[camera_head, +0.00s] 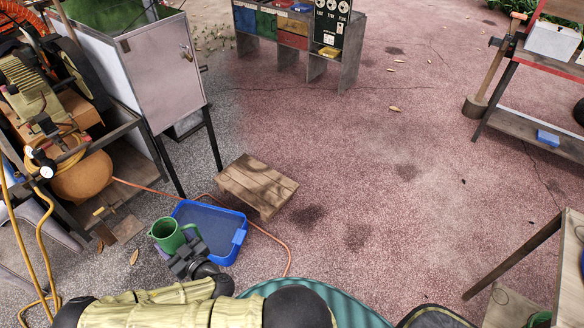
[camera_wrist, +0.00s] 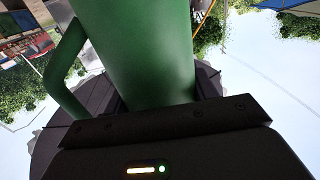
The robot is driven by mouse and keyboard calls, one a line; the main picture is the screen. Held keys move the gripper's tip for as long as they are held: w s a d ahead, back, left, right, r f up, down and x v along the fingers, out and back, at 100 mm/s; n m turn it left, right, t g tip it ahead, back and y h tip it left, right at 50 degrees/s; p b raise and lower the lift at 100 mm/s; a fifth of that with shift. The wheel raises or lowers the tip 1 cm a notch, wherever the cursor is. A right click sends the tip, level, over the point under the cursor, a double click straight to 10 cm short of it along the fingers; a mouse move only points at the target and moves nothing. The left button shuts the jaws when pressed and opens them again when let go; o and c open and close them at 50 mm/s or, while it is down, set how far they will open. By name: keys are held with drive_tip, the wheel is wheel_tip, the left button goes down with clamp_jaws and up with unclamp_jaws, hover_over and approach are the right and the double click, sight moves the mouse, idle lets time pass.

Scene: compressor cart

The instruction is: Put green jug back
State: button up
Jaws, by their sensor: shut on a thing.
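The green jug (camera_head: 168,236) is held in my gripper (camera_head: 186,256), above the left part of a blue tray as seen in the head view. Its open top faces up toward the head camera. In the wrist view the green jug (camera_wrist: 140,50) fills the middle, with its handle (camera_wrist: 66,70) on the left. My gripper is shut on the jug's body; the fingertips are mostly hidden behind it. The blue tray (camera_head: 238,236) lies on the ground beneath and right of the jug. I cannot tell whether the jug touches the tray.
A low wooden stool (camera_head: 257,185) stands just behind the tray. An orange hose (camera_head: 273,238) runs along the ground by the tray. The compressor cart (camera_head: 85,180) and a grey cabinet (camera_head: 165,75) stand at the left. The paved ground to the right is mostly clear.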

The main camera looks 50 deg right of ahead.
sight(162, 221)
drive_tip(key=r+p, duration=0.4)
drive_tip(key=p, duration=0.1)
drive_tip(key=s+r+p, duration=0.1)
drive_tip(key=r+p, duration=0.3)
drive_tip(key=p, duration=0.1)
drive_tip(key=r+p, duration=0.4)
drive_tip(key=p, duration=0.1)
drive_tip(key=shift+s+d+r, duration=0.1)
drive_tip(key=shift+s+r, duration=0.05)
drive_tip(key=shift+s, duration=0.15)
drive_tip(key=shift+w+d, duration=0.1)
